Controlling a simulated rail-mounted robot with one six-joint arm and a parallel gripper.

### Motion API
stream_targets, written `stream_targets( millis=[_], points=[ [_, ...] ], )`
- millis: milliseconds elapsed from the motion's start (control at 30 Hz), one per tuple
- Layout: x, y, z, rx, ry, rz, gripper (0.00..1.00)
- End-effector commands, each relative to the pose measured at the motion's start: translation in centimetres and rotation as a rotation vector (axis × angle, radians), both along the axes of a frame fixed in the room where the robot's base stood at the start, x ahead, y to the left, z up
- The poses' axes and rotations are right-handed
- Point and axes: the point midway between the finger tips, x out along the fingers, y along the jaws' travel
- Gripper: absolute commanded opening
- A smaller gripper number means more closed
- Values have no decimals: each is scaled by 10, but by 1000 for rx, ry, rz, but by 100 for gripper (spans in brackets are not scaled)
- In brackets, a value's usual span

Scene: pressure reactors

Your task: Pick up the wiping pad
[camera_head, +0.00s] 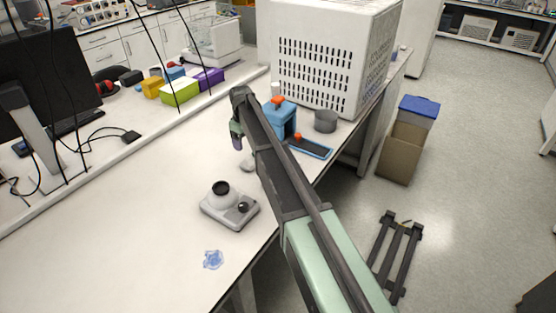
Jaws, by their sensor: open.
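A small crumpled light-blue piece (213,260), which looks like the wiping pad, lies flat on the white bench near its front edge. My gripper (238,142) is at the far end of my arm, above the bench and well behind the blue piece. It is small and partly hidden by my own arm. It is open, and I see nothing held in it. It is apart from the blue piece.
A grey-white device with a black round top (229,206) stands between my gripper and the blue piece. A blue stand (282,118), a grey cup (325,121) and a large white vented box (322,60) are farther back. The bench left of the device is clear.

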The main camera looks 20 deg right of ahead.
Motion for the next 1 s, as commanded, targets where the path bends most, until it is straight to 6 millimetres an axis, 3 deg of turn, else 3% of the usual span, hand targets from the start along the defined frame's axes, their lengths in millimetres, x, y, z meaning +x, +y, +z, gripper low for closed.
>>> stream_targets(
  millis=[133,400,600,833,1000],
  points=[
    [-1,0,-8,0,0,4,74],
    [-1,-1,-60,0,0,2,74],
    [-1,-1,-62,0,0,1,74],
    [0,-5,-107,0,0,1,74],
    [0,-5,-110,0,0,1,74]
  ],
)
